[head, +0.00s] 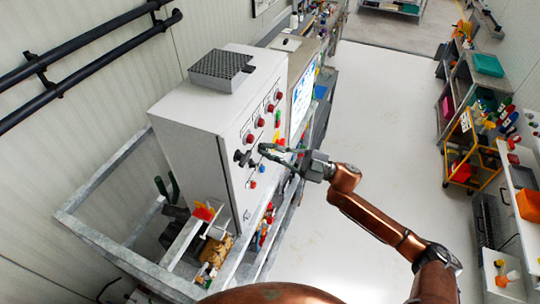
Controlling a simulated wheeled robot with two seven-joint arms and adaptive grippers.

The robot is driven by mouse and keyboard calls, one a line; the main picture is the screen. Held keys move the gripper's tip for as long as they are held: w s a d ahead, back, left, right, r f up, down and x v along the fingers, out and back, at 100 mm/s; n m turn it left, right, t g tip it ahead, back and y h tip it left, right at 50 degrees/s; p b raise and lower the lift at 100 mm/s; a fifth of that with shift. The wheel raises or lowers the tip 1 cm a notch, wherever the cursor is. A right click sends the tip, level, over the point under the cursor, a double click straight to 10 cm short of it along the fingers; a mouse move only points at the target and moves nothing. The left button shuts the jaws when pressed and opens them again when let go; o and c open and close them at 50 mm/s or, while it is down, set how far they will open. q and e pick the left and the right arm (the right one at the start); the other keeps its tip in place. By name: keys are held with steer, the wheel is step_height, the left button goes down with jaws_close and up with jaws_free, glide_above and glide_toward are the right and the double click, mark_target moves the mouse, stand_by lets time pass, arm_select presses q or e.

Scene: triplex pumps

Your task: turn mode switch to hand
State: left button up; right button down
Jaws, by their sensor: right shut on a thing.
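The grey control cabinet (200,150) stands left of centre, with switches and lamps on its right-facing door. My right gripper (264,149) reaches in from the right, its fingers against the door. It is shut on a small control there, which looks to be the mode switch; the fingers hide it, so its pointer position cannot be read. A large black rotary handle (243,158) sits just left of the fingertips. Red buttons (249,138) are above, and a blue button (262,169) is below. My left gripper is not in view.
A metal frame (100,240) surrounds the cabinet's base. A perforated box (221,68) sits on the cabinet top. A yellow cart (462,150) and shelves stand along the right wall. The pale floor (385,110) between is clear.

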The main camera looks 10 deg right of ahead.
steer(key=shift+n+g+b, duration=0.4)
steer(key=shift+n+b, duration=0.1)
steer(key=shift+n, duration=0.5)
steer(key=c, duration=2.1)
jaws_free()
steer(key=shift+d, duration=0.1)
steer(key=v, duration=1.2)
steer(key=shift+w, duration=0.1)
